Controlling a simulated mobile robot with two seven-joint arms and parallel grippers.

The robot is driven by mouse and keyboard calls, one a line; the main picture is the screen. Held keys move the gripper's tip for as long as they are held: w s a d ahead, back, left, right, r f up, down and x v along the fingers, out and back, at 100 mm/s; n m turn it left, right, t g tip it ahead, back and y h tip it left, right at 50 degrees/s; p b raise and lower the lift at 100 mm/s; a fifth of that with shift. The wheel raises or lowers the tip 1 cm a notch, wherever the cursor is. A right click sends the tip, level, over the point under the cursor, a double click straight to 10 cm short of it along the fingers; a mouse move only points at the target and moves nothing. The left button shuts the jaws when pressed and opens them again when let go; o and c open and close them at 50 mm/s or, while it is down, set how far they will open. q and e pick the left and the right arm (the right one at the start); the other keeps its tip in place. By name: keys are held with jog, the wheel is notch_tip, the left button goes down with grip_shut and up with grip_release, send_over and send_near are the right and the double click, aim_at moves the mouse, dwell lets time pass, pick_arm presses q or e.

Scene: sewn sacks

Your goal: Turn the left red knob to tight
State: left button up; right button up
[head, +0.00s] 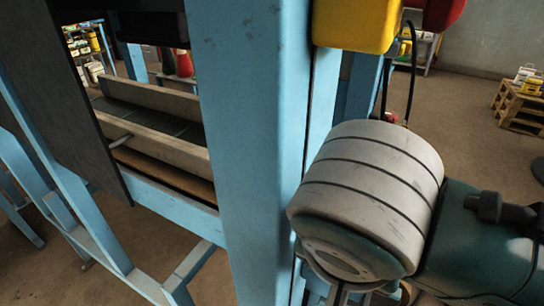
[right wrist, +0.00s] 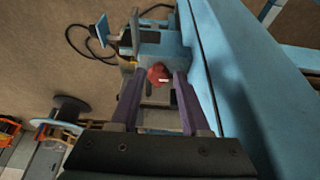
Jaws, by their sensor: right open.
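A red knob (right wrist: 157,72) shows in the right wrist view, in front of a light blue housing. A small pale mark is on its lower edge. My right gripper (right wrist: 159,80) is open, with one purple finger on each side of the knob. I cannot tell whether the fingers touch it. In the head view the right gripper is not visible. A small red piece (head: 391,117) shows there behind a grey banded cylinder; I cannot tell if it is the same knob. My left gripper is in neither view.
A thick light blue post (head: 250,140) stands mid-view, with wooden boards (head: 150,125) to its left. A yellow block (head: 352,25) is beside its top. A wooden pallet (head: 518,108) stands far right. In the wrist view, a blue beam (right wrist: 240,80) runs close along the gripper's right.

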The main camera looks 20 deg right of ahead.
jog(key=s+a, duration=0.3)
jog(key=a, duration=0.1)
jog(key=shift+s+a, duration=0.3)
jog(key=shift+s, duration=0.1)
